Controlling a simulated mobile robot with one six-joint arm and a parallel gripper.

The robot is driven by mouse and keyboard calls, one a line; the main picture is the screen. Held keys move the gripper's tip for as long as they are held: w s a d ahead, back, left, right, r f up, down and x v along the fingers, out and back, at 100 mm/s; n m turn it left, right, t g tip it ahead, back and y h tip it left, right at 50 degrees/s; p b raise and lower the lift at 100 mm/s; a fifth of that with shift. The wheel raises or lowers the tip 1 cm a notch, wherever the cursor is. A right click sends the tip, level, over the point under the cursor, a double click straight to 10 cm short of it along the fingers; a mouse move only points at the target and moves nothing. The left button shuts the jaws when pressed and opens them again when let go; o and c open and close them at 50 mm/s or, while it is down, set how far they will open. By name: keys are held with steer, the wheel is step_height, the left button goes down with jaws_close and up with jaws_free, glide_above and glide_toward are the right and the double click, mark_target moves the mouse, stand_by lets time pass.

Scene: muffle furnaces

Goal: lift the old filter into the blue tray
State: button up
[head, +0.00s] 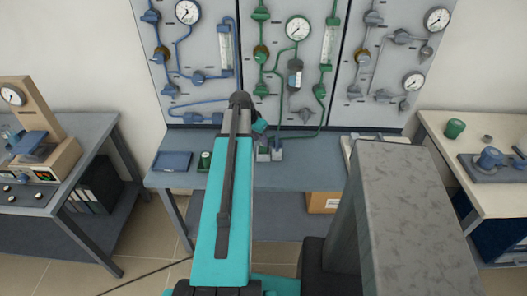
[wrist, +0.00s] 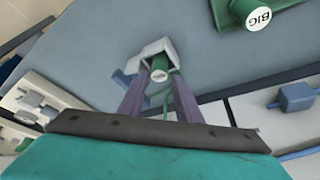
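A green cylinder with a pale round cap (wrist: 160,72) stands in a grey-white holder (wrist: 152,48) in the wrist view; it looks like the old filter, though its label is unreadable. My gripper (wrist: 162,88) has its two purple-grey fingers apart, one on each side of this cylinder. I see no clear contact with it. In the head view my gripper (head: 270,153) is low over the bench below the middle panel, and the cylinder is mostly hidden there. The blue tray (head: 172,161) lies flat on the bench to the left and looks empty.
A green cylinder marked BIG (wrist: 258,17) stands on a green base, between the blue tray and my gripper. Wall panels with gauges and pipes rise behind the blue-grey bench (head: 310,176). A pale device (head: 352,140) stands right of my gripper.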

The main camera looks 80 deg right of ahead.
mark_target(264, 150)
steer(key=shift+f, duration=0.1)
stand_by(0.3)
steer(key=shift+p+x, duration=1.05)
steer(key=shift+x, duration=1.45)
steer(key=shift+s, duration=0.1)
steer(key=c, duration=0.7)
